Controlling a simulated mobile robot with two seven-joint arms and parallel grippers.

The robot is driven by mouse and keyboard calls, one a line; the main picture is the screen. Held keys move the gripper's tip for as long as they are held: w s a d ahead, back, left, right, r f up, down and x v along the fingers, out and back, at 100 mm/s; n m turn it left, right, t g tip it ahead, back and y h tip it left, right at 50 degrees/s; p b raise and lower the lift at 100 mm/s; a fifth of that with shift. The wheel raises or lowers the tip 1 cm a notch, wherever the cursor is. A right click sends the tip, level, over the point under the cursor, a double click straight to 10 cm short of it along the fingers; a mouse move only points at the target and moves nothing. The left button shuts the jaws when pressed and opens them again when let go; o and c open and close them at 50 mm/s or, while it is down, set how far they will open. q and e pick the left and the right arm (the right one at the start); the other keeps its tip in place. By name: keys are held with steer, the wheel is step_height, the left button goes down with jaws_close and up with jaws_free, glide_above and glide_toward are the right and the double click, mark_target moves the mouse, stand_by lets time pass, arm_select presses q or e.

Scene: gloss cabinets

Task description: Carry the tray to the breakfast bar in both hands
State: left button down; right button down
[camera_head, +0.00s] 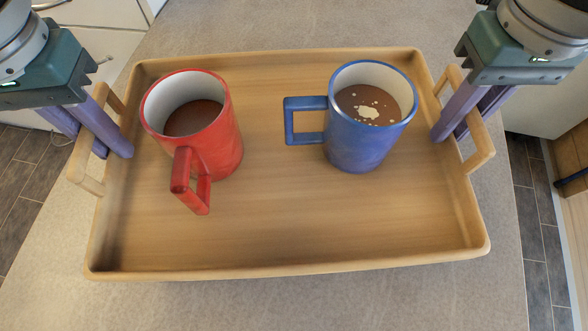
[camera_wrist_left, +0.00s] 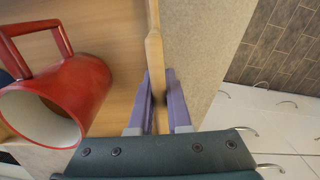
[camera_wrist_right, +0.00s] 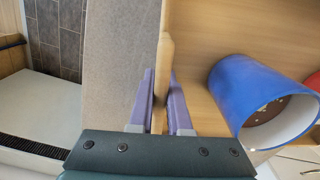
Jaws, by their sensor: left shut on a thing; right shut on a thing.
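The wooden tray (camera_head: 290,262) lies level over a grey speckled counter; I cannot tell whether it touches the surface. A red mug (camera_head: 222,150) with brown drink stands upright at its left, and a blue mug (camera_head: 358,148) with brown drink and pale flecks stands upright at its right. My left gripper (camera_head: 112,150) is shut on the tray's left handle side, its fingers astride the wood in the left wrist view (camera_wrist_left: 158,100). My right gripper (camera_head: 448,135) is shut on the right handle side, also seen in the right wrist view (camera_wrist_right: 162,100).
The grey counter (camera_head: 300,305) runs beneath and around the tray, with clear surface in front and behind. Dark tiled floor (camera_head: 20,185) shows beyond its left edge and also at the right. White cabinet fronts (camera_head: 105,15) stand at the upper left.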

mark_target(123, 162)
arm_select(q)
steer(key=shift+a, duration=0.35)
arm_select(e)
steer(key=shift+d, duration=0.35)
